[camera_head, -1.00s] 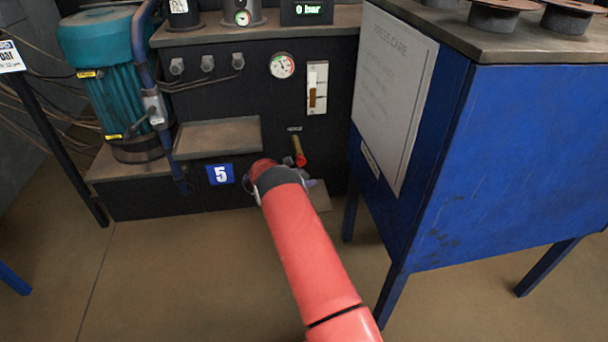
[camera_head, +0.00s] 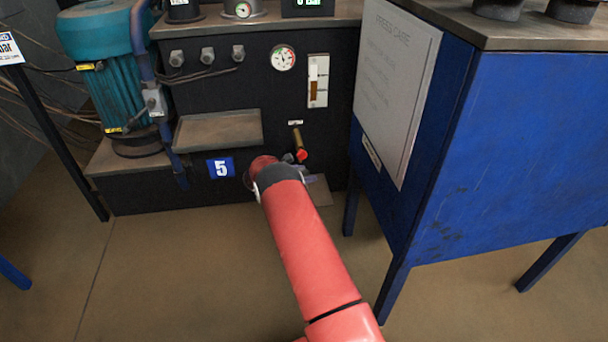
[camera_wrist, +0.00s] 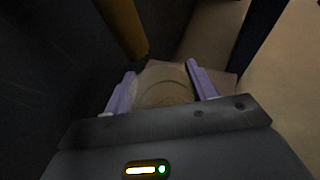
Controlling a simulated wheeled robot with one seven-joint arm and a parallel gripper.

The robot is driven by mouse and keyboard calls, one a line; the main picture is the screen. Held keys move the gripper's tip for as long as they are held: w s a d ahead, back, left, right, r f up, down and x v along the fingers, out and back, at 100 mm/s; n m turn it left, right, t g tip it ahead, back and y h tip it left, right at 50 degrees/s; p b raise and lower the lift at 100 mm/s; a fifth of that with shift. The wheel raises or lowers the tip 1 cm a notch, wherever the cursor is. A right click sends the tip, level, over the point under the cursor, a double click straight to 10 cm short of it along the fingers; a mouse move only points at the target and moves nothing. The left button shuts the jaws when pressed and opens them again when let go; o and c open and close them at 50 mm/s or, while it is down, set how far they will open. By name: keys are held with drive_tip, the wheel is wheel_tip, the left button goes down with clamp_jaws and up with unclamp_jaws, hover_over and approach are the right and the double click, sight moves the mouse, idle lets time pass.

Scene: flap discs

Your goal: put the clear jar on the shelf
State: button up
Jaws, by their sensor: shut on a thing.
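The clear jar (camera_wrist: 163,88) shows in the wrist view as a round, see-through, brownish shape between two pale purple fingers. My gripper (camera_wrist: 160,85) is shut on it. A brownish flat plate lies beneath or behind it; I cannot tell whether the jar touches it. In the head view my gripper (camera_head: 308,181) is mostly hidden behind my red arm, low in front of the black cabinet, and the jar cannot be made out. A small grey-brown shelf (camera_head: 218,128) sticks out of the cabinet front, up and left of my gripper, with nothing on it.
A brass valve with a red end (camera_head: 300,148) is just above my gripper; a brass-coloured piece (camera_wrist: 125,28) is close in the wrist view. A low ledge (camera_head: 319,190) is beside my gripper. A blue cabinet (camera_head: 510,150) stands right. A teal motor (camera_head: 100,60) stands left.

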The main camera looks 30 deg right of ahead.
drive_tip(key=o, duration=1.1)
drive_tip(key=shift+o, duration=0.2)
